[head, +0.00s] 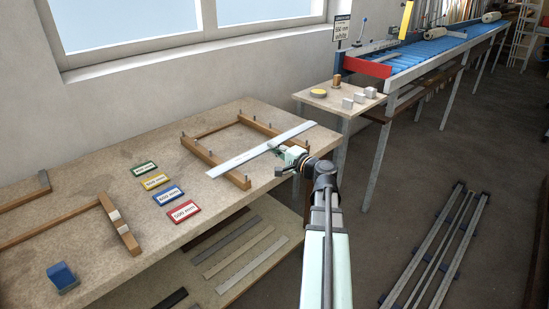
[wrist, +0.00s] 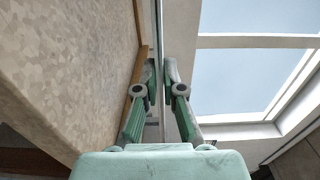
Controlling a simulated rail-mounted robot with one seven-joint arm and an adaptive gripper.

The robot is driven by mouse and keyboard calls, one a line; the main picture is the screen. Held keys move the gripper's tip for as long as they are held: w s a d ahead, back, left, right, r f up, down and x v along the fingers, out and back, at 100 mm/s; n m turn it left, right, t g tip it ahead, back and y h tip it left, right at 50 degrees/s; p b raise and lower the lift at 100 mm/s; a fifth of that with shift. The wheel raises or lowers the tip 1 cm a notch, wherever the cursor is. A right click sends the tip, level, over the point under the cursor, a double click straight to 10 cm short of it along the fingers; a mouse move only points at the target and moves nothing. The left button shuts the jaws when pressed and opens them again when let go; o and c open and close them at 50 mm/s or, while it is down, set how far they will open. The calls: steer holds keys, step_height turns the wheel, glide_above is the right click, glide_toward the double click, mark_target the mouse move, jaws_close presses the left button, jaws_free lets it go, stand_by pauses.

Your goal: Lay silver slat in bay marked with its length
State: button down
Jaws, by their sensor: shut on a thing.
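The silver slat (head: 245,157) lies across the front of a wooden frame (head: 205,153) with upright pegs, on the right part of the bench. My gripper (head: 286,151) is shut on the slat, right of its middle. In the wrist view my gripper (wrist: 162,78) pinches the slat (wrist: 160,35), seen edge-on between the fingers. I cannot tell whether the slat touches the frame. Four length cards lie left of the frame: green (head: 145,168), yellow (head: 155,181), blue (head: 168,196) and red (head: 183,212). Their small numbers are hard to read.
A second wooden frame (head: 60,226) and a blue block (head: 62,275) are on the bench (head: 100,190) at left. Several slats lie on the shelf (head: 212,295) below. A side table (head: 335,102) with small parts stands beyond. A long blue machine (head: 430,47) is behind it.

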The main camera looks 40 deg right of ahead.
steer(key=shift+f, duration=1.85)
steer(key=shift+f+b, duration=0.25)
steer(key=shift+b, duration=0.05)
steer(key=c, duration=1.3)
jaws_free()
steer(key=shift+r, duration=0.1)
steer(key=shift+r+p, duration=0.15)
steer(key=shift+p, duration=0.15)
steer(key=s+d+b, duration=0.1)
steer(key=s, duration=1.1)
